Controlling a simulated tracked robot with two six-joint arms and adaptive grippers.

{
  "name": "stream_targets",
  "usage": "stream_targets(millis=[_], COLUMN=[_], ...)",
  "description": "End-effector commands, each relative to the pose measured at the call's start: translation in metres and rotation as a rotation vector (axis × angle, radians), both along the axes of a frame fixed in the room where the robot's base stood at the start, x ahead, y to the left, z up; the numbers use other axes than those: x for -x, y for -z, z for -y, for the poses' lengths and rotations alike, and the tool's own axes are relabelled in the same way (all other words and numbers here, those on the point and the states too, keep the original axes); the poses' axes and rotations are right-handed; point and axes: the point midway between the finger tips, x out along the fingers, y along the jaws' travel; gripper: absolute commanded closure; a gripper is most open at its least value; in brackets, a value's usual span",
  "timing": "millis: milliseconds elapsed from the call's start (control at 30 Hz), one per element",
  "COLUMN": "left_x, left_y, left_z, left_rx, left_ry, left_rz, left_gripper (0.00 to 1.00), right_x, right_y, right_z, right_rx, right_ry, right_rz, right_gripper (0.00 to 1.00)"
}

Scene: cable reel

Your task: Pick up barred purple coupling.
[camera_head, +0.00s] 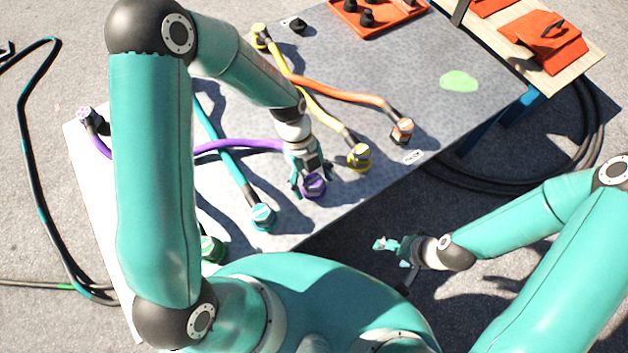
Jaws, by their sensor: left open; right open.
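The purple coupling (314,186) sits near the front edge of the grey table, at the end of a purple cable (240,146). My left gripper (311,187) is open right at this coupling, with its fingers around or just above it; I cannot tell whether they touch it. The bars on the coupling are too small to make out. Another purple-marked coupling (86,115) lies at the table's far left, at the cable's other end. My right gripper (388,252) is open and empty, off the table's front edge to the right.
A teal coupling (263,216), a yellow coupling (359,156) and an orange coupling (402,131) lie beside the purple one. A green coupling (212,249) is partly hidden by my body. A red tray (378,14) stands at the back. Black cable coils (590,125) lie on the ground.

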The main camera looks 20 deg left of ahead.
Motion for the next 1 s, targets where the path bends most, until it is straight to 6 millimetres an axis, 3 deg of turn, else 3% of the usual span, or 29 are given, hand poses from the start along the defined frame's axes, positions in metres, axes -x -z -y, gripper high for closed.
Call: stream_targets(millis=[100, 533, 1000], left_x=[0.000, 0.000, -0.001], left_y=[-0.001, -0.001, -0.013], left_z=[0.000, 0.000, 0.000], left_rx=[0.000, 0.000, 0.000], left_ry=[0.000, 0.000, 0.000], left_rz=[0.000, 0.000, 0.001], left_gripper=[0.23, 0.94, 0.94], right_x=[0.000, 0.000, 0.000], right_y=[0.000, 0.000, -0.004], right_z=[0.000, 0.000, 0.000], right_rx=[0.000, 0.000, 0.000], right_ry=[0.000, 0.000, 0.000], right_rz=[0.000, 0.000, 0.000], right_gripper=[0.23, 0.23, 0.23])
